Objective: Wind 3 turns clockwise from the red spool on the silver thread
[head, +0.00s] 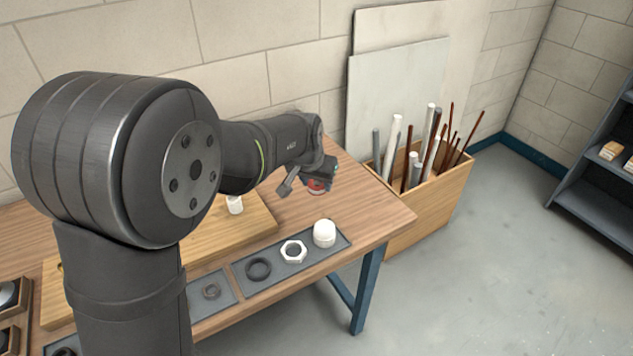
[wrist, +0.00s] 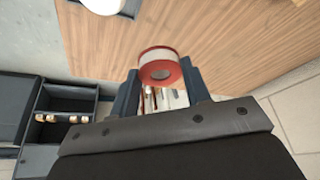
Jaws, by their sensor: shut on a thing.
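My gripper (head: 316,178) is above the right end of the workbench and is shut on the red spool (head: 317,186). In the wrist view the red spool (wrist: 143,57) sits between the two fingertips (wrist: 158,82), with its white tape roll and round hole showing. In the head view only a small part of the spool shows below the fingers. I cannot make out a silver thread in either view. My arm hides part of the wooden board (head: 255,222), where a small white cylindrical piece (head: 235,204) stands.
A grey tray (head: 275,283) at the front bench edge holds a dark ring (head: 258,269), a white hex nut (head: 293,251) and a white cap (head: 324,233). A wooden crate (head: 430,208) of rods stands beyond the right bench end. Sheets lean on the wall behind.

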